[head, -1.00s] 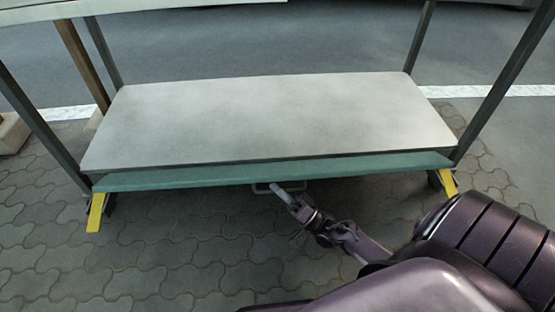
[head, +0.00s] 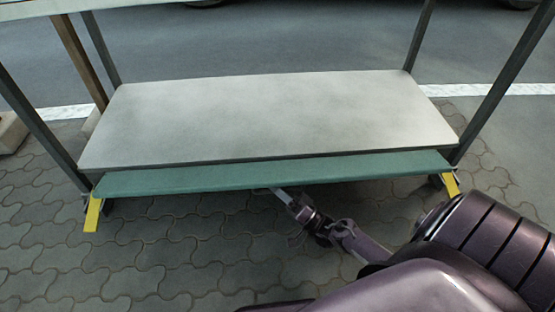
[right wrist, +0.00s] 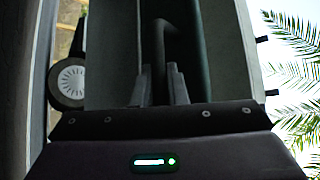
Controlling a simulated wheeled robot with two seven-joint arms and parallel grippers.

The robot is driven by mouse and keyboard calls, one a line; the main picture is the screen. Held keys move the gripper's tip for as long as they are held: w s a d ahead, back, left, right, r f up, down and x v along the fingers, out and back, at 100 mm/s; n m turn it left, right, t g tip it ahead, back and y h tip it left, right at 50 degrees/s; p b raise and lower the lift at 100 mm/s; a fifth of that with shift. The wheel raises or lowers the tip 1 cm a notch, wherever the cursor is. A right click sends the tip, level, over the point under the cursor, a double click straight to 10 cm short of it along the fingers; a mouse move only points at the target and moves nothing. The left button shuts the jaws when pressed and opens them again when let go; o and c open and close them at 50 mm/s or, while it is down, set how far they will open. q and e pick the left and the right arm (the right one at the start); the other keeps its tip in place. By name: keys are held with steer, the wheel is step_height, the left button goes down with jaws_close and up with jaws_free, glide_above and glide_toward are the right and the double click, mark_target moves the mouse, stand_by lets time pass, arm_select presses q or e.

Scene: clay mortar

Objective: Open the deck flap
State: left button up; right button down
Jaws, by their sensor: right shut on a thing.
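The green deck flap (head: 350,169) runs along the front edge of the pale grey deck (head: 260,120). It shows as a broad, tilted strip, and its top edge stays at the deck. My right gripper (head: 278,192) reaches up from below to the middle of the flap's front edge. In the right wrist view my right gripper (right wrist: 160,88) is shut on the dark bar of the handle (right wrist: 161,40). In the head view the flap mostly hides the handle and the fingertips. My left gripper is in no view.
Yellow brackets stand at the flap's left end (head: 92,214) and right end (head: 450,184). Dark posts (head: 498,82) rise at the deck's corners. Paving (head: 150,265) in front is open. The right wrist view shows a wheel (right wrist: 71,80).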

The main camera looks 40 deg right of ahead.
steer(key=c, duration=1.5)
jaws_free()
steer(key=shift+o, duration=0.2)
steer(key=v, duration=0.8)
steer(key=shift+p, duration=0.45)
steer(key=shift+w, duration=0.1)
